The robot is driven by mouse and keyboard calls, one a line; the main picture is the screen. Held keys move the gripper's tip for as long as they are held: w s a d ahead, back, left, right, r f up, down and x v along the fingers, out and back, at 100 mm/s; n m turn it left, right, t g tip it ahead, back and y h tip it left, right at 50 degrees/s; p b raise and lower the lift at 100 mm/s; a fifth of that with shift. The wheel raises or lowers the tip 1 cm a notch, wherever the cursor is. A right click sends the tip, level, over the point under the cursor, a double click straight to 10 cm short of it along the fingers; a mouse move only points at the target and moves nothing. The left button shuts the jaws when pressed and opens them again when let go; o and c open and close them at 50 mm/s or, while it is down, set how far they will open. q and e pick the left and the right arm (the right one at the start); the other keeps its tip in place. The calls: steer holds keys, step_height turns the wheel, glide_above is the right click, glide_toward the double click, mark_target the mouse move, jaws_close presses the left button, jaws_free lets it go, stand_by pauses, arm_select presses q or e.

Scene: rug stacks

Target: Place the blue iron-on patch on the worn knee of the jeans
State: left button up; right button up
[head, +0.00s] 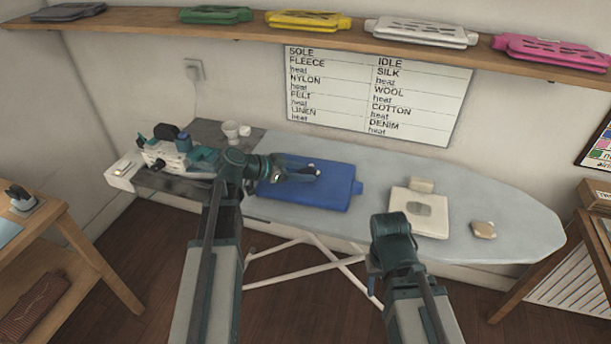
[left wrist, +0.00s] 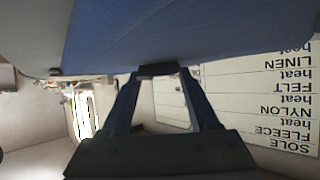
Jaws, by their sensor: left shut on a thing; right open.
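A folded blue garment, seemingly the jeans (head: 325,195), lies flat on the ironing board, with a small tab at its right edge. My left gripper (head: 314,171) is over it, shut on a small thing. A small blue spot shows at its fingertips, perhaps the patch. In the left wrist view the fingertips (left wrist: 158,70) close on a small dark piece right against the blue cloth (left wrist: 190,30); I cannot tell whether it touches. The worn knee is not clearly visible. My right gripper (head: 372,287) is open, low in front of the board and mostly hidden by its arm.
A white-and-teal machine (head: 168,155) and cup (head: 232,130) stand at left. The board's right end is clear.

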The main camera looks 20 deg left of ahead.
arm_select(q)
steer(key=shift+a+r, duration=0.1)
steer(key=shift+f, duration=0.25)
steer(key=o, duration=1.3)
steer(key=shift+r, duration=0.1)
steer(key=shift+r, duration=0.1)
steer(key=shift+s+r, duration=0.1)
steer(key=shift+r, duration=0.15)
steer(key=p+v, duration=0.5)
steer(key=v, duration=0.5)
steer(key=shift+s+a, duration=0.15)
steer(key=shift+s+a+r+p, duration=0.25)
steer(key=shift+s+a+p, duration=0.15)
steer(key=shift+s+a, duration=0.05)
